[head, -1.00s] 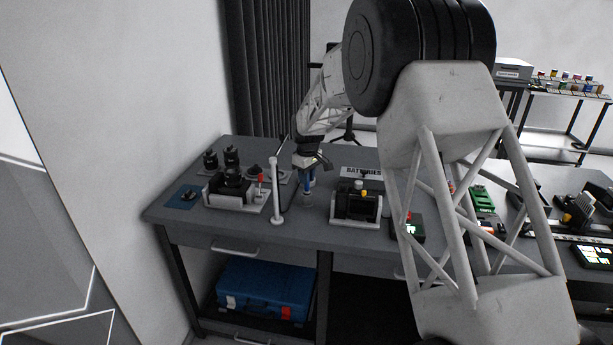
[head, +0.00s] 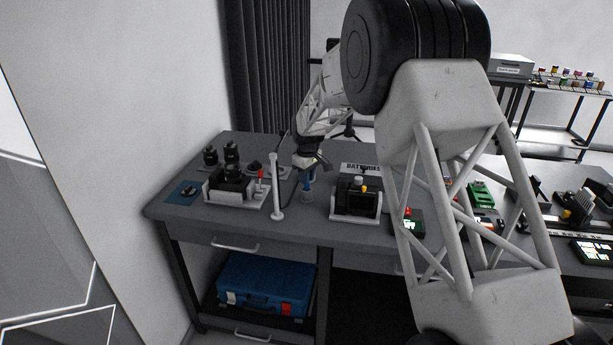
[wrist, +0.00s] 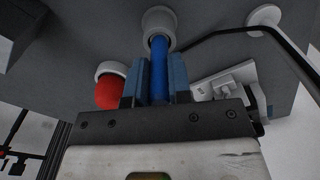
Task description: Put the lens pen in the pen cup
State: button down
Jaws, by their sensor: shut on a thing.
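The lens pen is a slim blue stick (wrist: 159,70) in the wrist view, held between the two blue fingers of my gripper (wrist: 156,78). My gripper is shut on it. The pen's far end meets the mouth of a small pale round cup (wrist: 158,18), which looks like the pen cup. How deep the tip sits, if it is inside, I cannot tell. In the head view my gripper (head: 308,172) points down over the left part of the bench, with the blue pen (head: 305,183) upright below it and the small grey cup (head: 306,198) at its foot.
A white post (head: 275,190) stands just left of the gripper. A camera on a white tray (head: 238,198) lies farther left. A battery stand with a dark device (head: 356,200) is close on the right. A black rod (wrist: 230,35) passes near the cup in the wrist view.

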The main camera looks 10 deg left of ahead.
jog(key=shift+f, duration=1.3)
jog(key=c, duration=1)
grip_release()
jog(key=shift+o, duration=0.2)
jog(key=shift+r, duration=0.1)
jog(key=shift+d+r, duration=0.1)
jog(key=shift+r, duration=3.7)
